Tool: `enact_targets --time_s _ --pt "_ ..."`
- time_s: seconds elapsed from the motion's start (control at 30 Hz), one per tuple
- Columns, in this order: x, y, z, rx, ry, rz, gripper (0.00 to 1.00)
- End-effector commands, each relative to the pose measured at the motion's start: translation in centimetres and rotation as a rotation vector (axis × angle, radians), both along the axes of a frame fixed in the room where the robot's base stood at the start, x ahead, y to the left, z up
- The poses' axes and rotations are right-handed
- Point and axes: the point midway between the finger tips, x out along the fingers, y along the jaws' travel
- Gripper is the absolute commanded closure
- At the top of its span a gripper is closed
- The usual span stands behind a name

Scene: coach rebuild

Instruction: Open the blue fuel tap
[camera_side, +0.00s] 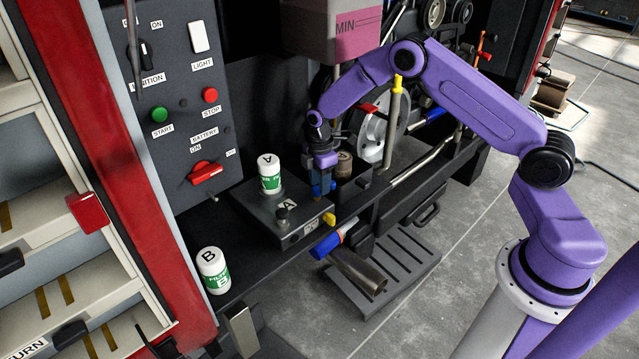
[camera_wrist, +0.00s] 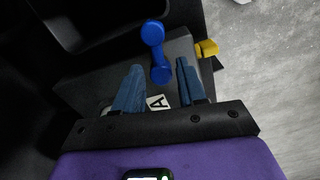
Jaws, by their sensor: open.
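The blue fuel tap (camera_wrist: 153,35) shows in the wrist view as a dumbbell-shaped handle with two rounded ends, running roughly up and down the picture. My gripper (camera_wrist: 160,65) is open, its two blue fingers apart. The handle's lower end lies between the fingertips in this view, with gaps on both sides; the upper end lies past them. In the side view my gripper (camera_side: 322,165) points down over the grey box's back right corner. A small part of the blue tap (camera_side: 319,190) shows at the fingertips, mostly hidden. I cannot tell how far the fingers are above it.
The grey box (camera_side: 262,222) bears an "A" label, a white-green filter A (camera_side: 269,174), a dark knob (camera_side: 282,215) and a yellow piece (camera_side: 329,220). Filter B (camera_side: 212,270) stands front left. A switch panel (camera_side: 185,95) rises behind.

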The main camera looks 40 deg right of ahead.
Motion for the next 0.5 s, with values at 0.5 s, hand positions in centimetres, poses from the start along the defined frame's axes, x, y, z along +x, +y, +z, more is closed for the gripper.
enact_targets --time_s 0.5 --pt "0.01 0.01 -1.01 0.0 -0.001 0.0 0.82"
